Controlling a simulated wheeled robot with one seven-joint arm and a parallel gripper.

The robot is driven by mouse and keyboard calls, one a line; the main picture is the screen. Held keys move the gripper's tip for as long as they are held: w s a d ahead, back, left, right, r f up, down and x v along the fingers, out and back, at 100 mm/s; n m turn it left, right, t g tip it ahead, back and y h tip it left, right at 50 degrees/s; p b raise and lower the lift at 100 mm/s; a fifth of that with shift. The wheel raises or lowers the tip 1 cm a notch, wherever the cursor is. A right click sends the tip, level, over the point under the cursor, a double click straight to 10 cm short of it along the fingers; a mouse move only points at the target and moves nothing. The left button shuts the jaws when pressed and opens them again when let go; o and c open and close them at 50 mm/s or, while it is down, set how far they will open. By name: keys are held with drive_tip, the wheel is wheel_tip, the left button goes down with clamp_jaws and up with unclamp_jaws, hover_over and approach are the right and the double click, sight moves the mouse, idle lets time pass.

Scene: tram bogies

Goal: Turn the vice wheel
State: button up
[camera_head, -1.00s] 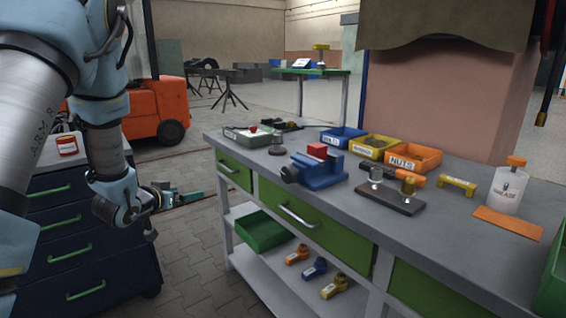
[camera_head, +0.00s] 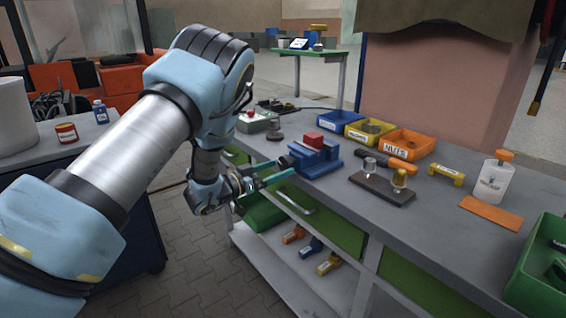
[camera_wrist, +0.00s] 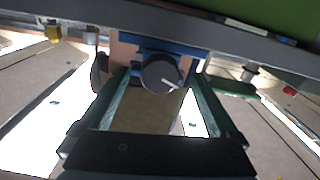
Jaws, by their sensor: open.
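The blue vice (camera_head: 322,163) with a red block (camera_head: 313,139) in its jaws stands at the front edge of the grey workbench. Its dark round wheel (camera_head: 285,162) faces my arm. My gripper (camera_head: 287,168) is open with long green fingers, and its tips are close to the wheel. In the wrist view, which looks upside down, the wheel (camera_wrist: 161,73) with a pale mark on it appears between the tips of the open gripper (camera_wrist: 160,78). I cannot tell whether the fingers touch it. The blue vice body (camera_wrist: 150,43) shows behind it.
A dark stand with two round-topped pieces (camera_head: 382,188) is right of the vice. Blue, yellow and orange bins (camera_head: 405,145) stand behind. A grey box with a red item (camera_head: 257,122) is left of the vice. The green drawer fronts (camera_head: 335,230) lie below.

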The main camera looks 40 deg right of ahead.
drive_tip(key=shift+d, duration=1.3)
drive_tip(key=shift+c, duration=0.3)
drive_tip(key=c, duration=1.3)
drive_tip(key=shift+f+m+b, duration=0.1)
drive_tip(key=shift+m+b, duration=0.2)
drive_tip(key=shift+f+m+b, duration=0.1)
drive_tip(key=shift+m+b, duration=0.8)
drive_tip(key=shift+b, duration=0.35)
drive_tip(key=m+b, duration=0.4)
drive_tip(key=b, duration=0.2)
drive_tip(key=shift+w+f+m, duration=0.1)
drive_tip(key=shift+m, duration=0.2)
drive_tip(key=m+b, duration=0.3)
drive_tip(key=b, duration=0.1)
drive_tip(key=shift+m+b, duration=0.3)
drive_tip(key=shift+b, duration=0.1)
drive_tip(key=shift+r+m+b, duration=0.3)
drive_tip(key=shift+m+b, duration=0.2)
drive_tip(key=shift+b, duration=0.15)
